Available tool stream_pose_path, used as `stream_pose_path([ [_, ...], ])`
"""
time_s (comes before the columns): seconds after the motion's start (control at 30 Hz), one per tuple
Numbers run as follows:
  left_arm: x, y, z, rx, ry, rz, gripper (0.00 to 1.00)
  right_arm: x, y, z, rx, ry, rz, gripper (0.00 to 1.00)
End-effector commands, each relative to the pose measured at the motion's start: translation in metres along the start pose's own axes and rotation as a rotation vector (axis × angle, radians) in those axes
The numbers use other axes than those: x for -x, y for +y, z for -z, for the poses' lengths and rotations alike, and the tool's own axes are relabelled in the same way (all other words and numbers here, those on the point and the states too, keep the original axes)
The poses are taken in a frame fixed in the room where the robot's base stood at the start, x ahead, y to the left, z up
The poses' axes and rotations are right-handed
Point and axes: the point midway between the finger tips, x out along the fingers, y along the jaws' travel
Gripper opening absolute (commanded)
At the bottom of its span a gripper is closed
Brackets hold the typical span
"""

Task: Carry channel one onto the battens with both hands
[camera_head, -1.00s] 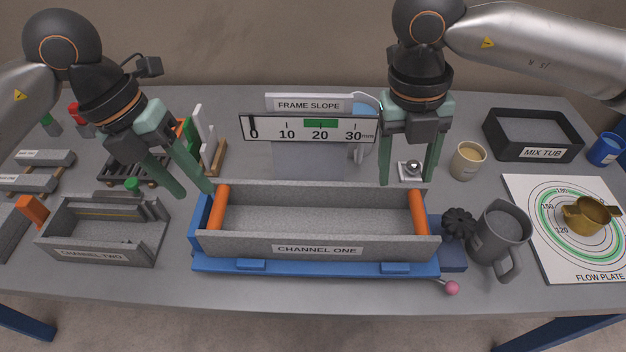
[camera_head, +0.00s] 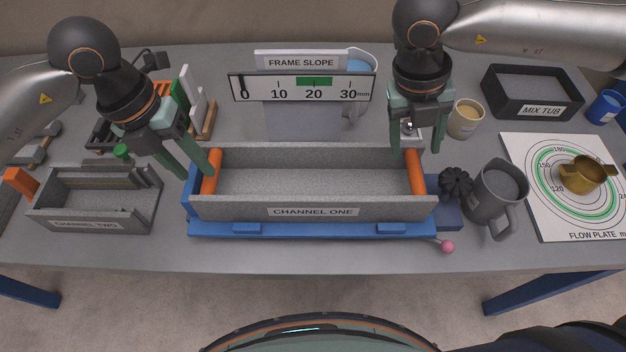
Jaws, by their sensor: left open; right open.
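Channel one (camera_head: 315,183) is a long grey trough with a label on its front wall. An orange bar crosses it near each end, the left bar (camera_head: 209,172) and the right bar (camera_head: 415,172). It sits in a blue frame (camera_head: 310,229). My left gripper (camera_head: 200,172) is open, its fingers at the left end of the channel by the left bar. My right gripper (camera_head: 416,150) is open above the right end, behind the right bar. Whether the fingers touch the bars I cannot tell. Battens (camera_head: 38,142) seem to show at the far left, partly hidden by my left arm.
Channel two (camera_head: 95,200) stands left of the frame. A slope gauge (camera_head: 302,90) stands behind channel one. A dark grey jug (camera_head: 495,192) and a black knob (camera_head: 456,181) are close on the right. The flow plate (camera_head: 530,220) and mix tub (camera_head: 530,97) lie farther right.

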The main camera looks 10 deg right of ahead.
Motion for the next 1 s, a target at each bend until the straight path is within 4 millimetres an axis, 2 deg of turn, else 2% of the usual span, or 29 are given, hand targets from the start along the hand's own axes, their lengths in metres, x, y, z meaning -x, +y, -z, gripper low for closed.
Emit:
stream_pose_path([
  [0.1, -0.023, 0.0, 0.001, -0.001, 0.003, 0.001, 0.46, -0.023, -0.001, 0.001, 0.0, 0.003, 0.001, 0.65],
  [0.3, -0.05, 0.0, 0.0, 0.0, 0.001, 0.0, 0.46, -0.05, 0.0, 0.0, -0.001, 0.002, 0.001, 0.65],
  [0.5, -0.06, 0.0, 0.0, 0.0, -0.001, 0.0, 0.46, -0.06, 0.0, 0.0, 0.0, 0.001, 0.0, 0.65],
  [0.77, -0.061, 0.0, 0.0, 0.0, -0.001, 0.001, 0.46, -0.061, 0.0, 0.0, 0.0, 0.0, -0.001, 0.65],
  [1.0, -0.06, 0.0, 0.0, 0.0, -0.001, 0.0, 0.21, -0.061, 0.0, 0.0, 0.0, 0.0, -0.001, 0.4],
])
